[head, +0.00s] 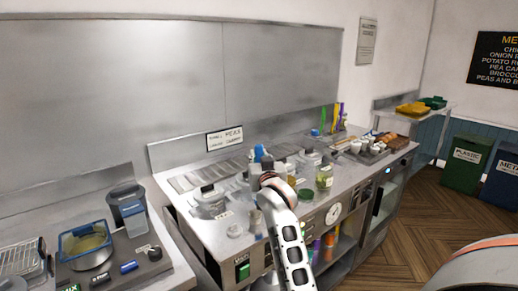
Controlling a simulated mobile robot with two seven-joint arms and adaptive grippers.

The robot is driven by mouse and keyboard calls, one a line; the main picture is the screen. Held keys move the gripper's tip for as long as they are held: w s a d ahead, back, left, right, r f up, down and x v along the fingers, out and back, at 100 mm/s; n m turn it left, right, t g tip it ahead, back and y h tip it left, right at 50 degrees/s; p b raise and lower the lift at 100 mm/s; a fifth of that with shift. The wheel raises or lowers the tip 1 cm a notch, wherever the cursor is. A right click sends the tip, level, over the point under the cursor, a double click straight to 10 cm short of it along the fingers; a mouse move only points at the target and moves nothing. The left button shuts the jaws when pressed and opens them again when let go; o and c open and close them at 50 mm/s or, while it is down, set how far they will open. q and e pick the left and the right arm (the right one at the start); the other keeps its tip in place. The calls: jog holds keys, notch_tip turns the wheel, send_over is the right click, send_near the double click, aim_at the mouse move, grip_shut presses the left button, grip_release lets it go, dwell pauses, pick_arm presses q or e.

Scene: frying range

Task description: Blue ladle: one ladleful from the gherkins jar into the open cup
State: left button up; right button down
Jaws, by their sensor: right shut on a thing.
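My right gripper (264,163) is above the middle of the steel counter, small and partly hidden by its own wrist. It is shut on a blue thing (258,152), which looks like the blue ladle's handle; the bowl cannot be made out. A glass jar with green contents (324,178), likely the gherkins jar, stands upright to the right of the gripper, apart from it. A green lid (305,195) lies on the counter in front of that jar. I cannot tell which vessel is the open cup. My left gripper is not in view.
Lidded containers (210,198) stand left of the gripper. White cups (355,147) stand on a tray farther right. A blue-rimmed basket (86,240) and a clear container (128,208) are on the left counter. A dial (333,213) is on the counter's front.

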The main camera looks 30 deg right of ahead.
jog(key=shift+a+f+n+t, duration=1.1)
jog(key=shift+a+n, duration=2.2)
jog(key=shift+a, duration=1.2)
pick_arm(q)
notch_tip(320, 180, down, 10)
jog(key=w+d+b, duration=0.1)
jog(key=b, duration=1.2)
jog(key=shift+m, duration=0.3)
pick_arm(e)
jog(key=a+f+n+t+y, duration=0.1)
jog(key=a+f+n+y, duration=0.1)
jog(key=a+f+n, duration=0.2)
jog(key=w+a+f+n+t+y, duration=0.1)
jog(key=a+f+n+t+y, duration=0.1)
jog(key=a+f+n, duration=0.3)
notch_tip(320, 180, down, 4)
jog(key=n+y, duration=0.1)
jog(key=n, duration=0.4)
jog(key=shift+w, duration=0.15)
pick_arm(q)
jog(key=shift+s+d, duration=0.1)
pick_arm(e)
jog(key=shift+f, duration=0.15)
